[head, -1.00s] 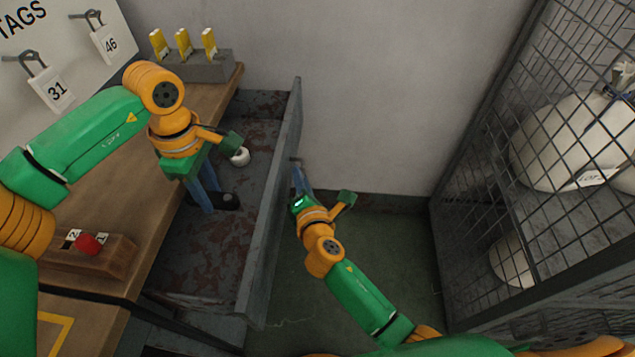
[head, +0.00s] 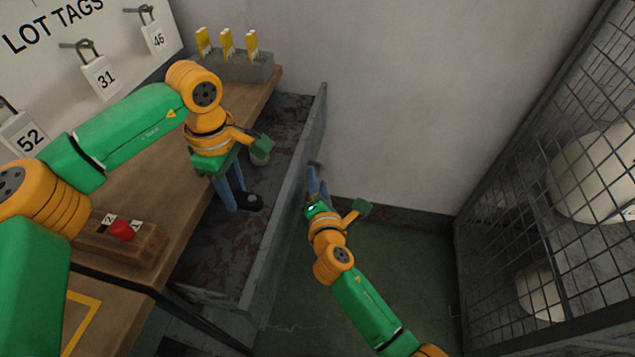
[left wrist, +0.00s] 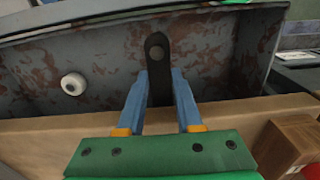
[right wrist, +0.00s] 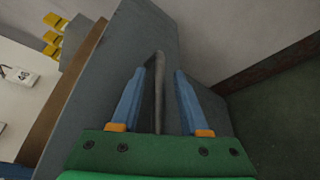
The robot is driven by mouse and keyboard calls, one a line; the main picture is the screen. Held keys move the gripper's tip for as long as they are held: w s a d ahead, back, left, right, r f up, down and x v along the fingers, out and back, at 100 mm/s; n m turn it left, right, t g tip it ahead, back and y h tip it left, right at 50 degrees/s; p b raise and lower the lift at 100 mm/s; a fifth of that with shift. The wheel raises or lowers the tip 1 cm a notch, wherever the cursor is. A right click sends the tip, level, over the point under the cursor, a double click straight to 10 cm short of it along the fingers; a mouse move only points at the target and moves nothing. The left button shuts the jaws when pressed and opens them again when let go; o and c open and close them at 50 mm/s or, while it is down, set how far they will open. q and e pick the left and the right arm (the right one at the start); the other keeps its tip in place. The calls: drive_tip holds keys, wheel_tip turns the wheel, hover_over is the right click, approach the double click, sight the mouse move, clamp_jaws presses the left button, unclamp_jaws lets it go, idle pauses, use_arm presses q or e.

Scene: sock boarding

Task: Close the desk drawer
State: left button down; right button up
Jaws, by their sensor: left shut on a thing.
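The grey, rust-stained desk drawer (head: 285,215) stands partly open at the right side of the wooden desk. My left gripper (head: 238,204) reaches over the desk edge into the drawer, shut on a dark strap-like piece with a round metal end (left wrist: 157,60). Its lower part is hidden between the fingers. A small white round object (left wrist: 73,84) lies in the drawer, partly hidden by my left gripper in the head view. My right gripper (head: 316,180) is outside the drawer front. Its fingers are open around the thin grey drawer handle (right wrist: 159,90), with gaps on both sides.
A grey block with several yellow pieces (head: 235,66) stands at the desk's back. A wooden block with a red button (head: 121,229) is near the front. A wire-mesh cage (head: 520,180) stands at the right. Green floor between cage and drawer is clear.

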use_arm(q)
drive_tip(key=shift+r, duration=0.15)
use_arm(e)
drive_tip(key=f+v, duration=0.2)
drive_tip(key=v, duration=1.1)
drive_tip(key=shift+s+f, duration=0.2)
drive_tip(key=shift+s, duration=0.05)
